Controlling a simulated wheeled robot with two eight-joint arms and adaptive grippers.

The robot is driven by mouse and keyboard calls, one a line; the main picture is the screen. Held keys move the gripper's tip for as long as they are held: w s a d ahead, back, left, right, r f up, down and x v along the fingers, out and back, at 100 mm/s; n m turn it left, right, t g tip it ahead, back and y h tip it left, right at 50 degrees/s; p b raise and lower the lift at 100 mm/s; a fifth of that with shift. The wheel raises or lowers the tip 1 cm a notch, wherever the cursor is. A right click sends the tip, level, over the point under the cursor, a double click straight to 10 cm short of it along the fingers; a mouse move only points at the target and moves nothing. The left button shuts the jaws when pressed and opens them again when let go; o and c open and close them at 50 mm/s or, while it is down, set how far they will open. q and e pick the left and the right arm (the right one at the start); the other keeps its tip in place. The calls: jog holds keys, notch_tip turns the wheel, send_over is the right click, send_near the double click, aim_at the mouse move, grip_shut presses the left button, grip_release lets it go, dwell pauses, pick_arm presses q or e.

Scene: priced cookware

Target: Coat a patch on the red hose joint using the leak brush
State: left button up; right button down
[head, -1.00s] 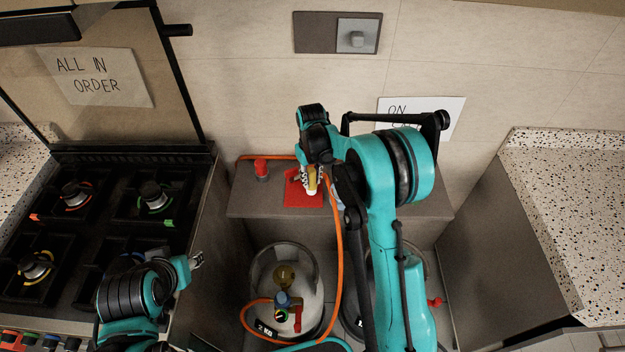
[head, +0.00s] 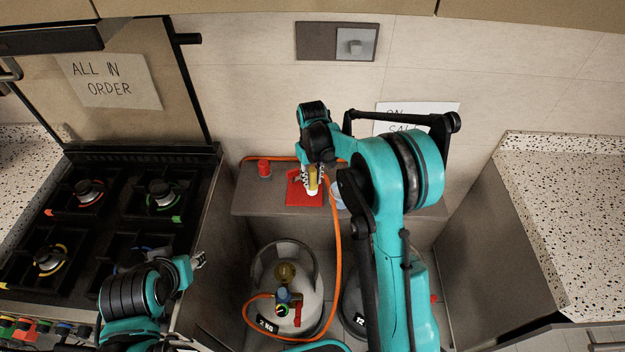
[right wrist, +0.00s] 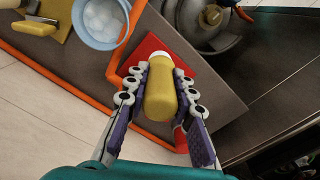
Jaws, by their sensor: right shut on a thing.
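My right gripper (head: 313,184) is shut on a mustard-yellow piece with a white end, which I take as the leak brush (right wrist: 160,92). Its white end points down, over a red mat (head: 297,196) on the grey shelf. I cannot tell whether it touches the mat. A red upright fitting on a grey base, perhaps the red hose joint (head: 264,167), stands left of the mat, apart from the brush. It shows partly hidden behind the fingers in the right wrist view (right wrist: 180,139). My left gripper (head: 198,261) is over the stove's right edge; its opening is unclear.
A blue bowl of white foam (right wrist: 100,21) stands on the shelf (head: 245,203). An orange hose (head: 338,265) loops down to a gas bottle (head: 310,268). The stove (head: 120,215) is at left.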

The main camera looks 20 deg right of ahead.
jog(key=shift+r+p, duration=0.5)
jog(key=shift+r, duration=0.55)
